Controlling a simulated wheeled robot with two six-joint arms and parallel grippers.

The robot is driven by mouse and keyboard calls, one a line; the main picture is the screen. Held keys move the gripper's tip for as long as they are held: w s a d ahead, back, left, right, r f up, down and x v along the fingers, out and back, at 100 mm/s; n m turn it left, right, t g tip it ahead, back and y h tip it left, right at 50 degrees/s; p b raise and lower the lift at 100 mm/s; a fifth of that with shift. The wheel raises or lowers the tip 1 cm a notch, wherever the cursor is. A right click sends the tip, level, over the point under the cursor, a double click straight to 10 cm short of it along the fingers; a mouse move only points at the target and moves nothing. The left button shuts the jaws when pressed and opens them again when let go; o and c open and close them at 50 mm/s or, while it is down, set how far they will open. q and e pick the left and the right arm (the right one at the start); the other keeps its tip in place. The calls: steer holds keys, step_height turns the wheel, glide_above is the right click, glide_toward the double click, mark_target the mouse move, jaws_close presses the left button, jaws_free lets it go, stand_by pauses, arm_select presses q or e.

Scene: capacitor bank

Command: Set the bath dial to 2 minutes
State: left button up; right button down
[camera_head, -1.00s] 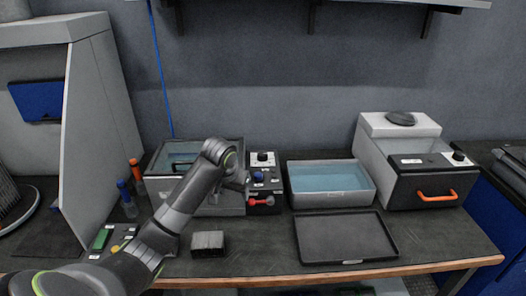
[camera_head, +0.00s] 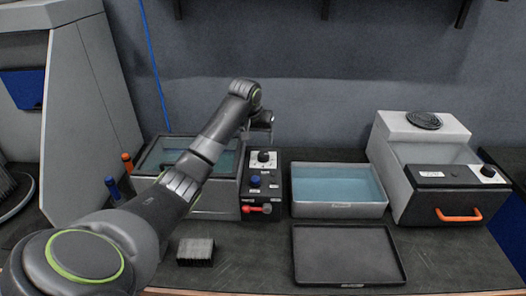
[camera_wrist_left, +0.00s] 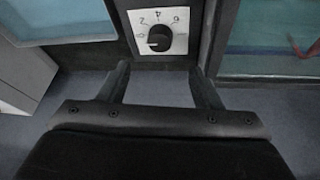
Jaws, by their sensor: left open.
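The bath dial is a black knob on a white plate (camera_head: 263,157) at the top of the dark control panel, on the right of the left-hand bath (camera_head: 218,205). In the left wrist view the dial (camera_wrist_left: 159,38) shows 2, 4 and 6 around its top. A pale mark on the knob seems to point left, below the 2. My left gripper (camera_head: 262,122) is above and behind the dial in the head view. In the wrist view its open fingers (camera_wrist_left: 159,70) are empty, on either side below the dial, apart from the knob.
A blue knob (camera_head: 255,181) and a red handle (camera_head: 257,209) sit lower on the same panel. A water tray (camera_head: 338,210) and an empty black tray (camera_head: 345,280) are to the right. A grey machine with an orange handle (camera_head: 459,215) stands further right. A dark block (camera_head: 195,252) is in front.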

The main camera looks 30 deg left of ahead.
arm_select(q)
glide_above(263, 154)
steer(key=s, duration=0.2)
step_height(263, 154, down, 5)
steer(key=shift+d+r, duration=0.1)
steer(key=shift+d, duration=0.05)
steer(key=x, duration=0.3)
steer(key=shift+w, duration=0.1)
steer(key=shift+w+f, duration=0.2)
steer(key=shift+f, duration=0.5)
arm_select(e)
steer(key=shift+w+d+t, duration=0.15)
steer(key=shift+w+t, duration=0.15)
steer(key=shift+w, duration=0.85)
arm_select(q)
steer(key=c, duration=1)
arm_select(e)
steer(key=shift+w, duration=0.25)
steer(key=shift+r, duration=0.15)
